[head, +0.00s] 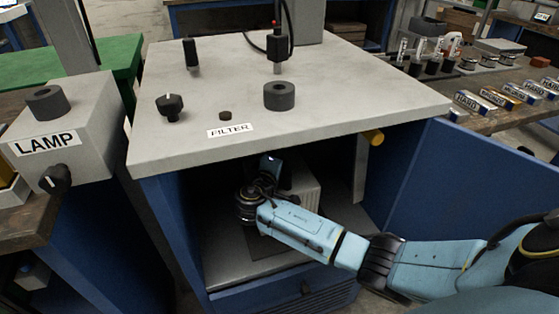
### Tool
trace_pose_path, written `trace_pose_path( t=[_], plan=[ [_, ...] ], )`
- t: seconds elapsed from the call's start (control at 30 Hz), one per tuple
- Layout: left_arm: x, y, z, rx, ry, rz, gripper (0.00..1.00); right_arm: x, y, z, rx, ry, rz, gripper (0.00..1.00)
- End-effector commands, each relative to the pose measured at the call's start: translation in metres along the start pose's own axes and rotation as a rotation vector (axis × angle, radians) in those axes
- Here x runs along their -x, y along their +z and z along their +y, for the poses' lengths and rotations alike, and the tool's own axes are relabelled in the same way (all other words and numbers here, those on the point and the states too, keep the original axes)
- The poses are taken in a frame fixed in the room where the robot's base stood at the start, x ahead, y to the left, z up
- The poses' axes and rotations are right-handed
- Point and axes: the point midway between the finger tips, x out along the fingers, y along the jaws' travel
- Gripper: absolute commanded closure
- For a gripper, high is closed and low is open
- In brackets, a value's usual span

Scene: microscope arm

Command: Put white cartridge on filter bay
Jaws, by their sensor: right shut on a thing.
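The bay under the grey top with the FILTER label (231,130) is an open blue cabinet with a pale floor (222,272). My right arm comes in from the right, and my right gripper (268,165) is inside this bay, under the top. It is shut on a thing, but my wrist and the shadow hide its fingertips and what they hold. A pale block (304,182) stands just behind and right of my wrist; I cannot tell whether it is the white cartridge or touches the gripper. My left gripper is not in view.
The overhanging top carries knobs and a dark ring (279,96). A blue door (462,185) stands open on the right. A yellow peg (374,137) shows under the top's right edge. A grey LAMP box (75,125) stands left. Several labelled cartridges lie on the right bench (492,122).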

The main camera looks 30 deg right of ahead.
Motion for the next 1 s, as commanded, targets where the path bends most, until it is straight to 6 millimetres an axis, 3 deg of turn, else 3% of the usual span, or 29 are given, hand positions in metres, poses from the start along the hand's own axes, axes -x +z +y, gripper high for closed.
trace_pose_path(
  t=[0.37,0.4,0.57,0.93,1.0],
  plan=[
    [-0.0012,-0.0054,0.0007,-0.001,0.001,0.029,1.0,-0.0006,-0.001,0.0017,-0.004,0.006,0.001,1.0],
    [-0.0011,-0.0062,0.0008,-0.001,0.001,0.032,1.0,-0.0002,0.0002,-0.0013,0.0,0.0,0.0,0.75],
    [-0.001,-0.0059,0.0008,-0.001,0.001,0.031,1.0,-0.0001,0.0002,-0.0011,0.0,0.0,0.0,0.56],
    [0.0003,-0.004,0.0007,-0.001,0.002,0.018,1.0,0.0001,-0.0002,0.001,0.0,0.0,0.0,0.56],
    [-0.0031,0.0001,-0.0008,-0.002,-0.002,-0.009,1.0,0.0078,-0.0005,0.0007,0.001,-0.002,0.001,0.56]
  ],
)
